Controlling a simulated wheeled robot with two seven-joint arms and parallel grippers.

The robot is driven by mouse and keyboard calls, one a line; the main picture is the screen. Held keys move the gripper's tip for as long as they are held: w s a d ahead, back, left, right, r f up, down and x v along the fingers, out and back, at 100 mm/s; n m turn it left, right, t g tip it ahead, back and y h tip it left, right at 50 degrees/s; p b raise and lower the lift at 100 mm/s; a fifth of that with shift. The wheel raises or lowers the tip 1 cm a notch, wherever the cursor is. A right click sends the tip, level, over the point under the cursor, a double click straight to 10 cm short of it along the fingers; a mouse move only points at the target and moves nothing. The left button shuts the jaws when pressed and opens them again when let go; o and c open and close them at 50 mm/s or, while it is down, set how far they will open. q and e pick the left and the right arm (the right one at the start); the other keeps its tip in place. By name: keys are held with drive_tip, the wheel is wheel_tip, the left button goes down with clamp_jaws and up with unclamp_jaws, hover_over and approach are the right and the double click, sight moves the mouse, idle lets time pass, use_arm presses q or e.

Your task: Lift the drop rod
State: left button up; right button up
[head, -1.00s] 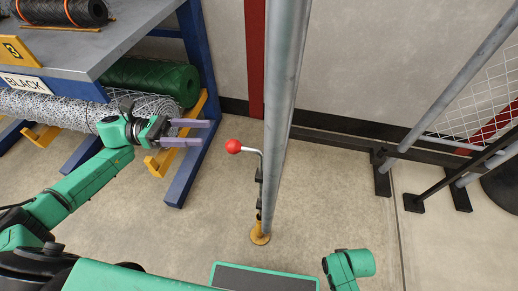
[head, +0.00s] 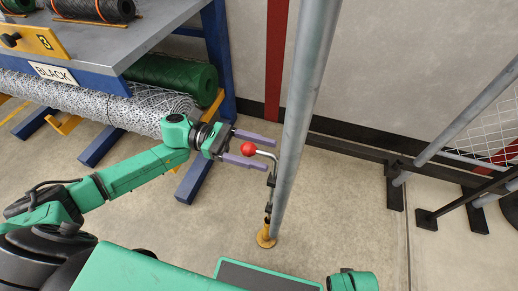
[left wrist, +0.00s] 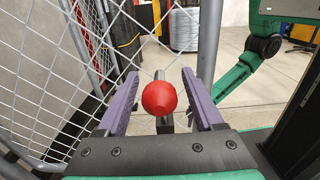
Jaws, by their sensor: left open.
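The drop rod (head: 270,190) is a thin dark rod with a bent grey handle ending in a red ball knob (head: 248,149). It runs down beside a grey upright post (head: 302,120) to a yellow floor socket (head: 266,237). My left gripper (head: 262,150) is open, with its purple fingers on either side of the red knob. In the left wrist view the red knob (left wrist: 159,98) sits between the two fingers (left wrist: 160,100), with a gap showing on each side. My right gripper is not in view; only a green part of my right arm shows at the bottom.
A blue-framed rack (head: 215,50) with rolls of mesh, including a green roll (head: 172,80), stands at the left. Chain-link mesh (left wrist: 45,70) is at the left of the wrist view. Grey slanted posts on black feet (head: 395,190) stand at the right. The floor around the socket is clear.

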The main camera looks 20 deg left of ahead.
use_arm(q)
clamp_jaws()
idle(1.3)
